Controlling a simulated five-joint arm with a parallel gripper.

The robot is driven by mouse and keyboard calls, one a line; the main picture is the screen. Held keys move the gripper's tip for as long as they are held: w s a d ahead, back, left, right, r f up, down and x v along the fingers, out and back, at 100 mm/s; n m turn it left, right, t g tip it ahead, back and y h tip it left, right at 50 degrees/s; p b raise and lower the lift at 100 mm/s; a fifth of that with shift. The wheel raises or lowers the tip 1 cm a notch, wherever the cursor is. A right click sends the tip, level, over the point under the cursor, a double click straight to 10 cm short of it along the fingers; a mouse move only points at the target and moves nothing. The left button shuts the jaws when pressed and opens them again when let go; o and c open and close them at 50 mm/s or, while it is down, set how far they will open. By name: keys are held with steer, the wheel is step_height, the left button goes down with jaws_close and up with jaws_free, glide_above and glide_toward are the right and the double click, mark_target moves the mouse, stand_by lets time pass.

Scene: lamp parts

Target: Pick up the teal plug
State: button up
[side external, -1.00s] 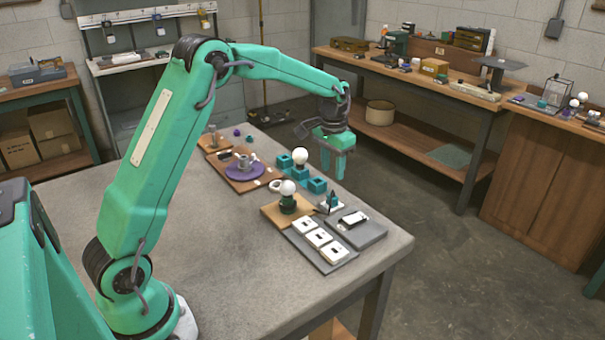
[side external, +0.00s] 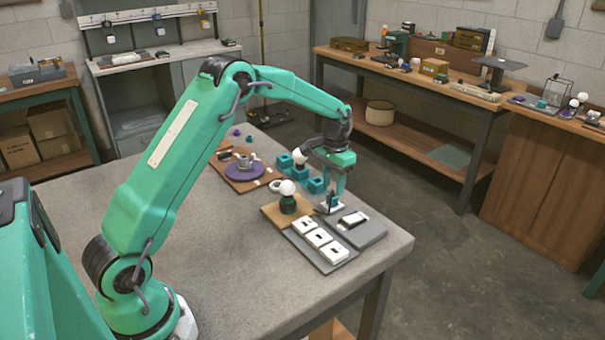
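The teal plug (side external: 332,201) is a small dark teal piece standing on a white base near the right edge of the table. My gripper (side external: 334,192) points down directly over it, with its green fingertips at the plug's upper part. The fingers look apart, one on each side of the plug, and I cannot see them touching it. The fingers partly hide the plug.
A round white bulb on a dark green socket (side external: 288,203) stands on a wooden board just left. White switches (side external: 319,238) lie on a grey tray in front, and a grey plate (side external: 364,230) is at the right. Teal blocks (side external: 316,185) sit behind. The table's left front is clear.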

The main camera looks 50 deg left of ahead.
mark_target(333, 193)
steer(key=shift+w+a+f, duration=0.1)
steer(key=shift+a+f, duration=0.05)
steer(key=shift+f, duration=2.45)
steer(key=c, duration=0.7)
